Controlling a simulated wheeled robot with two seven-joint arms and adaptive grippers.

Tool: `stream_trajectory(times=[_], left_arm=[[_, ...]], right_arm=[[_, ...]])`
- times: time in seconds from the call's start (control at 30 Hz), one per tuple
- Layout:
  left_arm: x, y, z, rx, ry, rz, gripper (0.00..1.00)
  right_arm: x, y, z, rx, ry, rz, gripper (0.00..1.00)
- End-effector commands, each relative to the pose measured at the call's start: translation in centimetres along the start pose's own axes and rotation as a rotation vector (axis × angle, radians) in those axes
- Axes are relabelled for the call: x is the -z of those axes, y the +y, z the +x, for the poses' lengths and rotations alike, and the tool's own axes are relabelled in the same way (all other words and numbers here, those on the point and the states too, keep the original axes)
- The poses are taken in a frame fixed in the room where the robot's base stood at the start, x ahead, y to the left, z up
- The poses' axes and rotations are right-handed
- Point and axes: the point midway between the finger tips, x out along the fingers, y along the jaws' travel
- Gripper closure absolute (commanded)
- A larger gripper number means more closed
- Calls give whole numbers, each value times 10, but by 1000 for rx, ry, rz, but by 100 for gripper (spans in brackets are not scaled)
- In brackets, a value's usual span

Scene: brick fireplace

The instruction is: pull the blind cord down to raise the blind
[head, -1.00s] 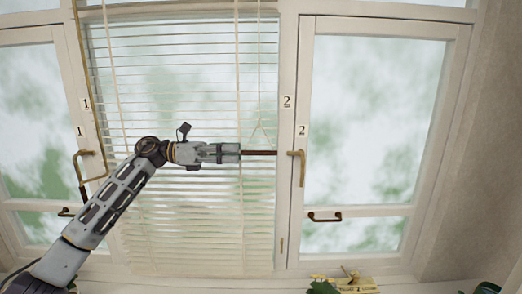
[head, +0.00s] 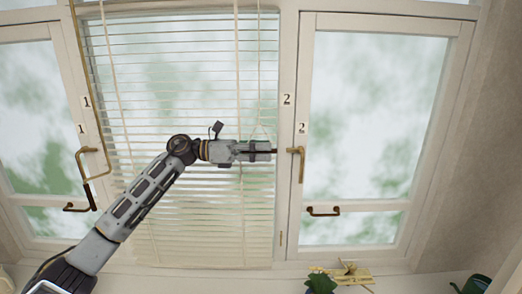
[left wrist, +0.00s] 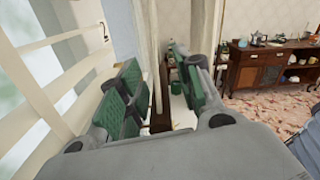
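The white slatted blind (head: 190,225) hangs lowered over the middle window in the head view. The thin pale blind cord (head: 259,70) hangs at its right side and forks near the bottom to a brown horizontal bar (head: 275,151). My left gripper (head: 261,151) is at the bar, its fingers covering most of it; only the right end shows. In the left wrist view, the green-padded fingers of the left gripper (left wrist: 163,85) stand apart. A dark brown piece that looks like the bar (left wrist: 160,110) lies between them; contact cannot be told. My right gripper is not in view.
A brass window handle (head: 299,160) is just right of the bar, on the right casement. Another handle (head: 87,165) is on the left casement. A plant (head: 321,284) and a small yellow object (head: 345,274) stand at the bottom right.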

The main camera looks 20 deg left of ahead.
Motion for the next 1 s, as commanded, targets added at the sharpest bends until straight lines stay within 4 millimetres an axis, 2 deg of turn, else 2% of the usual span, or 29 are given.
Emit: stream_trajectory(times=[0.13,0.4,1.0], left_arm=[[0,0,0,0,0,0,68],[0,0,0,0,0,0,100],[6,2,0,-1,-1,0,100]], right_arm=[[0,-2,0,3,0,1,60],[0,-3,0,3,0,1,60],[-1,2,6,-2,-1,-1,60]])
